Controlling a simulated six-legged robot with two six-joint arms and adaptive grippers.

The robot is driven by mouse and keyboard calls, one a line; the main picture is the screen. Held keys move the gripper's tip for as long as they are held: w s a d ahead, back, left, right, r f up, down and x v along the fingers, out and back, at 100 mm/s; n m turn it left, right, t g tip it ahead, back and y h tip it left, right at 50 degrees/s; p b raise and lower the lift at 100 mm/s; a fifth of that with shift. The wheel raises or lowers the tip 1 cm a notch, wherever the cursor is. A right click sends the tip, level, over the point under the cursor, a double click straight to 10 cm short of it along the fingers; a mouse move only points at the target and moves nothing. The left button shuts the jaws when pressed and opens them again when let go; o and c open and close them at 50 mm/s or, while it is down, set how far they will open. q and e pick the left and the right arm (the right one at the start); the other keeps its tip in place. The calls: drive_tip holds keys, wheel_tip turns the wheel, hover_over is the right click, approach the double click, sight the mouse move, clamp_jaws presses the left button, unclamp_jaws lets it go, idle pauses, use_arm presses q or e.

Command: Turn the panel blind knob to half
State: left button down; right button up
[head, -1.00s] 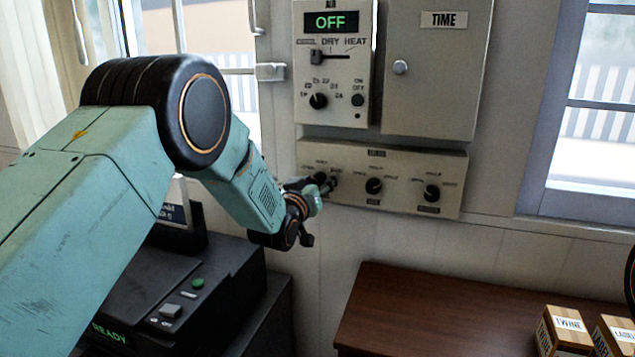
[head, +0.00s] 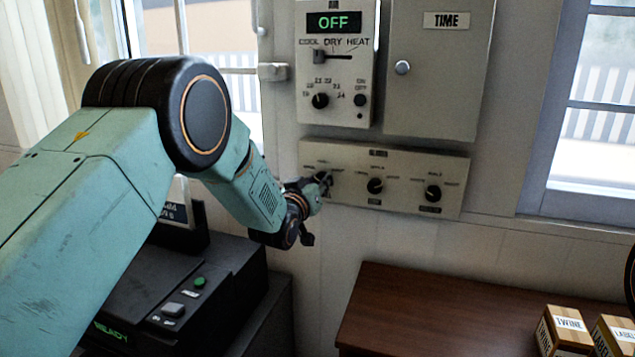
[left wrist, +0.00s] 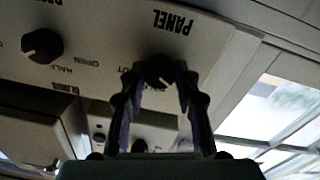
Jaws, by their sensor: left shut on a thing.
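The blind control box (head: 404,196) is a beige wall panel with three black knobs in a row. Its leftmost knob is the panel blind knob, with a PANEL label beside it in the left wrist view (left wrist: 160,70). My left gripper (head: 322,182) reaches this knob from the left and largely covers it in the head view. In the left wrist view, the fingers (left wrist: 157,95) are shut on the knob, one on each side. The middle knob (head: 375,186) and right knob (head: 433,193) stand free. My right gripper is not in view.
Above hang an air control panel (head: 337,70) reading OFF and a closed TIME cabinet (head: 436,80). A dark machine (head: 180,290) stands below my left arm. A brown table (head: 440,310) with small boxes (head: 568,330) is at lower right. Windows flank the wall.

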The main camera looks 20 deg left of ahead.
use_arm(q)
drive_tip(key=shift+d+r, duration=0.1)
drive_tip(key=shift+r, duration=0.1)
drive_tip(key=shift+m+b, duration=0.3)
drive_tip(key=shift+m, duration=0.4)
drive_tip(key=m+b, duration=0.1)
drive_tip(key=m, duration=0.3)
drive_tip(key=m+b, duration=0.1)
drive_tip(key=m, duration=0.2)
drive_tip(key=shift+w+r+m+b, duration=0.15)
drive_tip(key=shift+m+b, duration=0.4)
drive_tip(key=shift+m, duration=0.95)
